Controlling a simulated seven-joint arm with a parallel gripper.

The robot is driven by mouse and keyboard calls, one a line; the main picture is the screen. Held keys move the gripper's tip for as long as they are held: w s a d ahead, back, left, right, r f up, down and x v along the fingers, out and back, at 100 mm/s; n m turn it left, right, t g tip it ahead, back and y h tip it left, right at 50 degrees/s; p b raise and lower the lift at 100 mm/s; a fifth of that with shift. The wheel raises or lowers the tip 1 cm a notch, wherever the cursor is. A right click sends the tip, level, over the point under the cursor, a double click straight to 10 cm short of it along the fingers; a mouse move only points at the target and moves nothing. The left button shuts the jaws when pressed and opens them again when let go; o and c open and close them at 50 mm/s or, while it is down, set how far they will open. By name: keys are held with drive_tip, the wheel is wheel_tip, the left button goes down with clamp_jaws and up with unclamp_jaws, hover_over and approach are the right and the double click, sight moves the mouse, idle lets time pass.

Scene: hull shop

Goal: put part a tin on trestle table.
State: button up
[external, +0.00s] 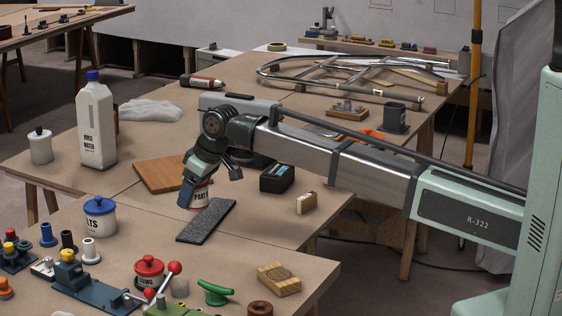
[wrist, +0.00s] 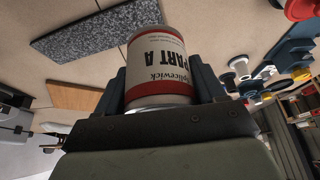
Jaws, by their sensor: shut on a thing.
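My gripper (external: 197,192) is shut on the part A tin, with a finger on each side of it. The tin (wrist: 158,65) is white with red bands and reads "PART A" upside down in the wrist view. In the external view the tin (external: 200,196) is partly hidden by the fingers, low over the wooden tabletop between a brown board and a dark grey slab. I cannot tell if its base touches anything. Brown table surfaces on trestle legs (external: 285,222) lie below and around my gripper.
The grey slab (external: 207,220) and brown board (external: 160,174) lie close by. A white bottle (external: 97,125), a blue-lidded tin (external: 100,218), a red-lidded tin (external: 149,272) and a black box (external: 277,178) stand around. A metal frame (external: 350,72) lies at the back. Bare tabletop shows at front right.

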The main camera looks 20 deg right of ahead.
drive_tip(key=w+d+m+t+h, duration=0.1)
drive_tip(key=w+d+m, duration=0.15)
drive_tip(key=d, duration=0.75)
drive_tip(key=w+d+m, duration=0.2)
drive_tip(key=w+d, duration=0.2)
drive_tip(key=d, duration=0.5)
drive_tip(key=shift+w+f, duration=0.1)
drive_tip(key=shift+f, duration=4.85)
drive_tip(key=shift+f, duration=0.1)
drive_tip(key=o, duration=1.3)
drive_tip(key=v, duration=1.2)
drive_tip(key=shift+a, duration=0.2)
